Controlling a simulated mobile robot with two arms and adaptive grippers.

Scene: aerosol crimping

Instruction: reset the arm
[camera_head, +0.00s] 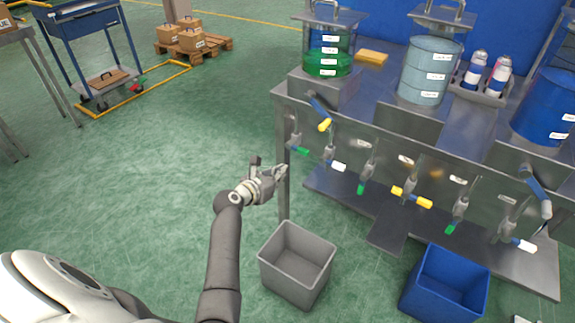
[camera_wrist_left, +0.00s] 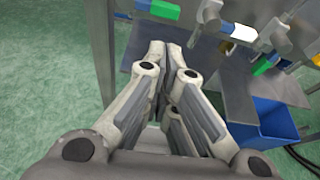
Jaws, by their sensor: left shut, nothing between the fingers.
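My left gripper (camera_head: 282,171) is at the middle of the head view, in front of the left leg of the steel bench (camera_head: 330,122). In the left wrist view the fingers of my left gripper (camera_wrist_left: 168,50) are close together, with nothing between them. The gripper is above and behind the grey bin (camera_head: 297,262), apart from it. My right gripper is in neither view.
The bench has valves with green, white and yellow handles along its front. On it stand a green tank (camera_head: 328,50), a grey drum (camera_head: 430,70), a blue drum (camera_head: 545,107) and spray cans (camera_head: 474,68). A blue bin (camera_head: 446,285) stands below.

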